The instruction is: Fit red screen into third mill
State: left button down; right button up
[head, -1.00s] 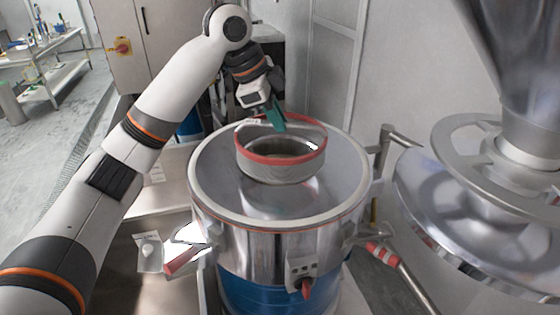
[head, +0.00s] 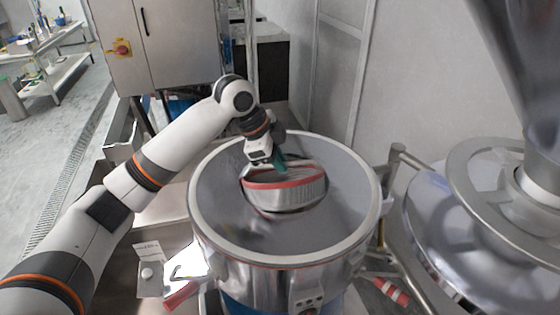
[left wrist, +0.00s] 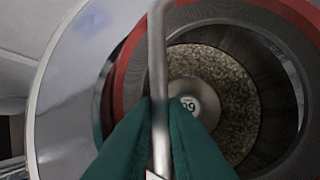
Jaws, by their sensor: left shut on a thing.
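The red screen (head: 285,194) is a short mesh cylinder with a red rim, tilted over the round opening in the top of a steel mill (head: 230,230). Its lower edge is at the opening; I cannot tell how far it is inside. My left gripper (head: 279,162) is shut on the screen's metal bar. In the left wrist view, the green fingertips of this gripper (left wrist: 160,110) pinch the bar (left wrist: 157,60). The red rim (left wrist: 135,45) curves around, and grainy material (left wrist: 235,85) and a numbered hub (left wrist: 188,98) show below. My right gripper is not in view.
A large steel hopper machine (head: 490,200) stands close on the right. A pipe handle (head: 415,162) sticks out at the mill's right side. A grey cabinet (head: 180,45) stands behind. The mill's flat top (head: 225,185) is clear around the opening.

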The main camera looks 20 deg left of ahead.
pick_arm(q)
jog(key=shift+s+d+f, duration=0.2)
jog(key=shift+f, duration=0.25)
jog(key=shift+s+d+f, duration=0.2)
jog(key=shift+f, duration=0.2)
jog(key=shift+s, duration=0.1)
jog(key=c, duration=1.8)
grip_release()
jog(key=shift+d+g, duration=0.1)
jog(key=shift+g, duration=0.2)
jog(key=o, duration=0.3)
jog(key=shift+s+d+r, duration=0.1)
jog(key=shift+s+d, duration=0.05)
jog(key=shift+s, duration=0.1)
jog(key=shift+s+d+r, duration=0.1)
jog(key=shift+d+r, duration=0.05)
jog(key=shift+r, duration=0.05)
jog(key=shift+r+b, duration=0.25)
jog(key=shift+b, duration=0.05)
jog(key=b+v, duration=0.4)
jog(key=v, duration=0.8)
jog(key=shift+s, duration=0.2)
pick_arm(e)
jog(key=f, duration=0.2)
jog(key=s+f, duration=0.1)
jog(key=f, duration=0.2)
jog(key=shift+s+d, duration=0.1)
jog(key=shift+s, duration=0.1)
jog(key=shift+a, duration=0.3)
